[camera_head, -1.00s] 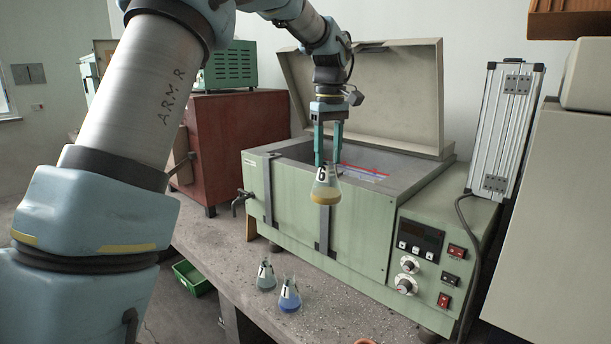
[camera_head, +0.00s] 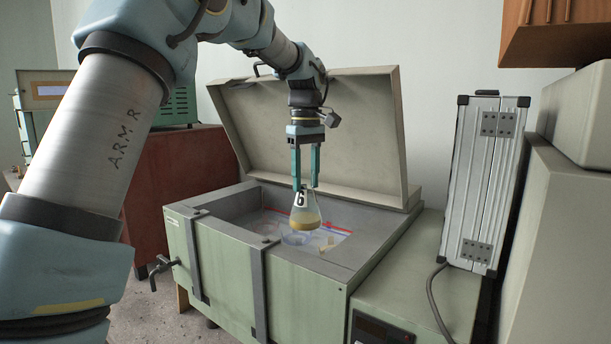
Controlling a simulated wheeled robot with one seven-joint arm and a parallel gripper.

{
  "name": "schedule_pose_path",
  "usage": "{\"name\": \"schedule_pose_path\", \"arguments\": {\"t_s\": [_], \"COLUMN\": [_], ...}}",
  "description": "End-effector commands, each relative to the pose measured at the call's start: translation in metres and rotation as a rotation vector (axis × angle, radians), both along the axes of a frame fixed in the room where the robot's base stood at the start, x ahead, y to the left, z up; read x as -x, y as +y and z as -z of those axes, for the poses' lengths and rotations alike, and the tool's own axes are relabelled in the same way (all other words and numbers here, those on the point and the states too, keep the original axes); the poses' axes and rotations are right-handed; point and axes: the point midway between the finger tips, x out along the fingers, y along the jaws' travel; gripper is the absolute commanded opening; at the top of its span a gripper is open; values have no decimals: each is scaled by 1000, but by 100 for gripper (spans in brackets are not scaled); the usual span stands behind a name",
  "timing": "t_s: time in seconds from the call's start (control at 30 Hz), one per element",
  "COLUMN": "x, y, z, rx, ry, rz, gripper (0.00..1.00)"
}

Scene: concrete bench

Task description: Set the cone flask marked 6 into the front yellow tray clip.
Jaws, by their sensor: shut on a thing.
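The cone flask marked 6 (camera_head: 305,219) holds a yellow-brown liquid and hangs upright from my gripper (camera_head: 305,185). My gripper's teal fingers are shut on its neck. In the picture the flask is in front of the open bath (camera_head: 262,189); its exact height above the bath floor cannot be told. Inside the bath I see blue-white and red strips and a small pale yellowish piece (camera_head: 328,243) just right of and below the flask. I cannot tell whether that piece is the front yellow clip. The flask hides part of the bath floor.
The bath's lid (camera_head: 365,130) stands open behind my gripper. A silver case (camera_head: 484,180) stands upright to the right, with a cable beside it. A dark red cabinet (camera_head: 170,175) is behind on the left. A wooden cupboard (camera_head: 555,30) hangs at upper right.

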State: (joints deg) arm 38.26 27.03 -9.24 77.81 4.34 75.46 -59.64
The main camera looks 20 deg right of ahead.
Motion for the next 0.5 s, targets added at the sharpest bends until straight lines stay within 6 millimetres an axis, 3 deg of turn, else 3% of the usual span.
{"name": "schedule_pose_path", "arguments": {"t_s": [0.5], "x": [0], "y": [1], "z": [64], "rx": [0], "ry": [1], "rz": [0], "gripper": [0]}}
